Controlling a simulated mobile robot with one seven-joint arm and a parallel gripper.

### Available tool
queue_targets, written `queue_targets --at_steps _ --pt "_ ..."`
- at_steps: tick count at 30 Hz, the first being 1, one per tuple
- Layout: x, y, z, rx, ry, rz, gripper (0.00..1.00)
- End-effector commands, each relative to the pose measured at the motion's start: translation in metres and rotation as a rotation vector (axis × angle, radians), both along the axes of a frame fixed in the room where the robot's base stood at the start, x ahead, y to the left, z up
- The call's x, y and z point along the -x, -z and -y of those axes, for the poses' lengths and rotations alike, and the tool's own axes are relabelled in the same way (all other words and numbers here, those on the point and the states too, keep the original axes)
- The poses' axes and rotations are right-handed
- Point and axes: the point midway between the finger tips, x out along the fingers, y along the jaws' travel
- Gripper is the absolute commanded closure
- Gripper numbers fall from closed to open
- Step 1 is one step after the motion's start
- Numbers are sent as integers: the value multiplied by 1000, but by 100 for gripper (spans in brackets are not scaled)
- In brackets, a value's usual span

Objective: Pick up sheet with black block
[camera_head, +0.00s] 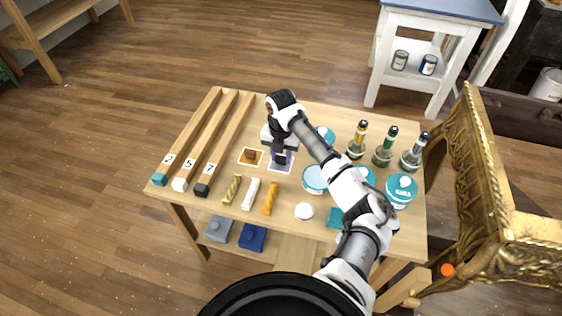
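A white sheet (283,167) lies on the wooden table (330,118) near its middle. A small dark, slightly purple block (281,159) stands on it. My gripper (279,149) hangs over this sheet, right above the block, and hides part of both. The fingers are too small and too covered to tell whether they are open or shut, or whether they touch the block. A second sheet, white with orange (243,159), lies just left and carries a brown block (251,154).
Long wooden bars (222,137) with numbered ends lie at the left. Twisted pieces (270,199) lie in front. Teal-lidded tins (401,188) and bottles (382,152) crowd the right. A gilt frame (480,160) rises beyond the right edge.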

Motion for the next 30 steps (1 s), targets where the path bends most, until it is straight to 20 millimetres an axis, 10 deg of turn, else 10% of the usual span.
queue_targets --at_steps 17,30 --pt "-1 -11 0 -1 -1 1 90" --pt "-1 -117 -1 0 -3 6 90"
